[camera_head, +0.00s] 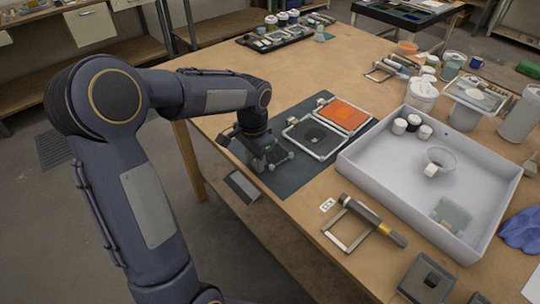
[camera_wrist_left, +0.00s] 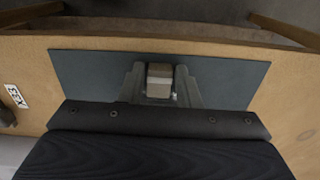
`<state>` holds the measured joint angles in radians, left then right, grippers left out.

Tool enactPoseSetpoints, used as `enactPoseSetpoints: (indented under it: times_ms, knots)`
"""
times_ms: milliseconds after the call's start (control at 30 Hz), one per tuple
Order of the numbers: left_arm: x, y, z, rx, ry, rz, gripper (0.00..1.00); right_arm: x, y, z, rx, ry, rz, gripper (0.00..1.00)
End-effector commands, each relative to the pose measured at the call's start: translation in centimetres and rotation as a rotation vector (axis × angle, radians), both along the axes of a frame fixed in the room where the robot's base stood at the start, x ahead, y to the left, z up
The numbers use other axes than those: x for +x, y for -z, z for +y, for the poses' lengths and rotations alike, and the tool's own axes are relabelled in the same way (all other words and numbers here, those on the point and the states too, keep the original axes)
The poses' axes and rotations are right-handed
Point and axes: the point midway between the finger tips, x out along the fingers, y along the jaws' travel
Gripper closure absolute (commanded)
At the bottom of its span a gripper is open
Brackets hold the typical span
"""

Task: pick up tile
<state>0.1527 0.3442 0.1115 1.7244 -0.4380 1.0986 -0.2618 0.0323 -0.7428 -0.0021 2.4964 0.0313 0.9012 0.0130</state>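My left gripper (camera_head: 272,160) points down over the dark mat (camera_head: 300,178) near the table's front edge. In the left wrist view its two fingers (camera_wrist_left: 160,85) stand apart, with a small beige and grey block (camera_wrist_left: 159,80) between them. Whether they press on the block is unclear; the head view does not show it. An orange square tile (camera_head: 343,114) lies in a light metal frame at the mat's back right. A second frame with a dark square (camera_head: 314,137) lies beside it, nearer the gripper. Both are apart from the gripper. My right gripper is in neither view.
A white tray (camera_head: 352,163) with several small pots and a cup stands right of the mat. A handled metal frame (camera_head: 352,222) and a numbered tag (camera_head: 327,205) lie at the tray's front. Jars and tools crowd the right back.

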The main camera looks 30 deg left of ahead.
Motion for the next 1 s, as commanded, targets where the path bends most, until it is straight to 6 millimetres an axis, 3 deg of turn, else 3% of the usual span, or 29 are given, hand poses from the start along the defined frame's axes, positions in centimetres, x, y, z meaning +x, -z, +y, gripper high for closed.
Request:
enactPoseSetpoints:
  times_ms: [33,200,567,800,1000]
  knots:
    - [0.0,0.0,0.0,0.000,0.000,0.000,0.77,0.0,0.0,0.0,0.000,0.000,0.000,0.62]
    - [0.0,0.0,0.0,0.000,0.000,0.000,0.99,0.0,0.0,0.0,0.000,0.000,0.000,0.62]
    - [0.0,-0.4,0.0,0.001,0.000,-0.001,1.00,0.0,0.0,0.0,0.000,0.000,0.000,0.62]
    - [0.1,-3.4,0.0,-0.001,-0.002,-0.006,1.00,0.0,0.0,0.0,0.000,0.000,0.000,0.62]
    - [-3.3,-7.5,-1.6,-0.001,0.002,-0.009,1.00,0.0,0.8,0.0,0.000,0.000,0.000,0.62]
